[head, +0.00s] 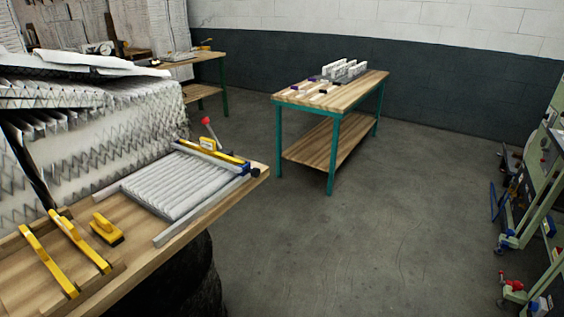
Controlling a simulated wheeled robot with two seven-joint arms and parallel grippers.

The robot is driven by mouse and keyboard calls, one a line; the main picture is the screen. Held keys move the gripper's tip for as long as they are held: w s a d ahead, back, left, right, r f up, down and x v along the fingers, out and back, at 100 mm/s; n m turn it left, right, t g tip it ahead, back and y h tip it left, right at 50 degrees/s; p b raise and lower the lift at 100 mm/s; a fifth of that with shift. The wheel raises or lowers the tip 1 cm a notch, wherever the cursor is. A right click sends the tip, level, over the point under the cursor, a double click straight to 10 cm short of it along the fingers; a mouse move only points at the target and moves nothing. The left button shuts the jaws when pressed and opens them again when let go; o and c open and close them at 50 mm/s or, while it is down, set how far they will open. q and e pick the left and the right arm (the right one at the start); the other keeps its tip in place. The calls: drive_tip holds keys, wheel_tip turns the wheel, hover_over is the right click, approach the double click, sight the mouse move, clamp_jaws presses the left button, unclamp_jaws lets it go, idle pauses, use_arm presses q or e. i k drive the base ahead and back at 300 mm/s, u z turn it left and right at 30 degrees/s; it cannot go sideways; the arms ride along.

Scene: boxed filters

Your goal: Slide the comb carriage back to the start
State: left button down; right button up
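On the wooden bench (238,196) at the left, a pleated white filter panel (182,184) lies between two grey rails. A yellow and grey crossbar (222,152), which looks like the comb carriage, lies across the far end of the panel. The near rail (201,213) shows bare along the bench's front. Its comb teeth are too small to make out. Neither of my grippers is in view.
Two yellow bars (78,240) and a short yellow tool (106,229) lie on the near left of the bench. Stacked pleated filter material (120,110) rises behind. A green-legged table (345,93) stands beyond, with open floor (400,220) to its right and a green rack at the right edge.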

sight(241, 170)
drive_tip(key=u, duration=0.45)
drive_tip(key=i, duration=0.95)
drive_tip(key=u, duration=0.9)
